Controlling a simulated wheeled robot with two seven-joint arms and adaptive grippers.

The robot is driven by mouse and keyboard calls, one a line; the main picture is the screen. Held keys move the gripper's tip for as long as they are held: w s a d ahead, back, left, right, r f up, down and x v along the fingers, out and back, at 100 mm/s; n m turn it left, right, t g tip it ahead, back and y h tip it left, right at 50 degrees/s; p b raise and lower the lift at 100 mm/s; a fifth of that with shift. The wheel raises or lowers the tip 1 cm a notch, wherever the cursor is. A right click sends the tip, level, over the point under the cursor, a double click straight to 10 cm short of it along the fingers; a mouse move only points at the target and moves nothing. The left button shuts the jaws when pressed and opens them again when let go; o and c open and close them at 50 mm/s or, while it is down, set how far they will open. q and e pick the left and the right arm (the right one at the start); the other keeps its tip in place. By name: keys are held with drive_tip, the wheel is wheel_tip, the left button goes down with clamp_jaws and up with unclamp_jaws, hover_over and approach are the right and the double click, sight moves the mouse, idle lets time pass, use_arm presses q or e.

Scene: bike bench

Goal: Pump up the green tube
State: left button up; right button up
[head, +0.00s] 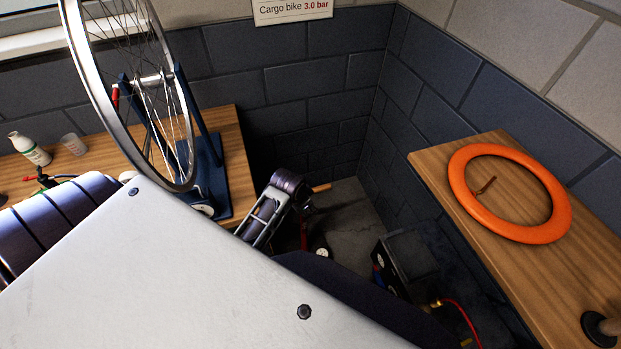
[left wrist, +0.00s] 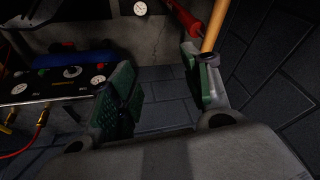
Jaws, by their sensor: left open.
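A pump shows partly in the head view: a light wooden handle (head: 321,187), a red part (head: 303,235) and a white gauge (head: 320,253). My left gripper (head: 292,190) is at the near left end of that handle and hides part of it. In the left wrist view, my left gripper (left wrist: 160,88) is open, with green pads and nothing between them. The wooden handle (left wrist: 216,28) and the red part (left wrist: 188,18) show beyond its right finger; I cannot tell whether they touch. My right gripper is not in view.
An orange tube (head: 465,212) lies on the right bench (head: 440,162). A wheel (head: 180,130) stands in a blue stand on the left bench (head: 236,165), near a white bottle (head: 30,148) and a cup (head: 73,144). A dark gauged unit (head: 408,262) with a red hose (head: 462,312) stands low between the benches.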

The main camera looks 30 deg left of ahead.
use_arm(q)
drive_tip(key=w+a+m, duration=0.1)
drive_tip(key=w+a, duration=0.2)
drive_tip(key=w, duration=0.2)
drive_tip(key=m+t+h, duration=0.1)
drive_tip(key=m, duration=0.2)
approach(320, 188)
drive_tip(key=shift+v, duration=1.2)
drive_tip(key=shift+w+a, duration=0.1)
drive_tip(key=shift+x, duration=5.35)
drive_tip(key=shift+b+x, duration=0.5)
drive_tip(key=shift+x, duration=0.95)
